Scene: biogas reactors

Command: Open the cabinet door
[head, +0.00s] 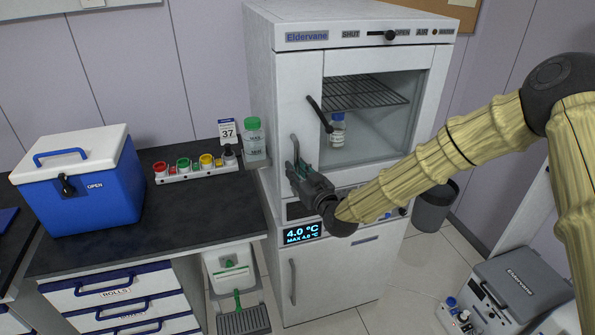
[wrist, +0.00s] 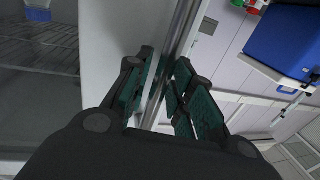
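The white Eldervane cabinet (head: 365,45) stands in the middle of the head view. Its upper door (head: 298,88) has a large window and looks shut. A black lever (head: 320,114) slants across the window's left edge. The door's upright metal handle (head: 295,145) is partly hidden by my gripper (head: 297,170) in the head view. In the wrist view the handle (wrist: 181,45) runs between the fingers of my gripper (wrist: 163,90). The fingers are apart, with the bar between them; I cannot tell whether either pad touches it.
A wire rack (head: 365,93) and a blue-capped bottle (head: 337,130) are inside the window. A lower door (head: 330,275) has its own handle. A counter (head: 205,210) with a blue cooler (head: 80,185) stands left. A bin (head: 433,208) and a grey case (head: 515,285) stand right.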

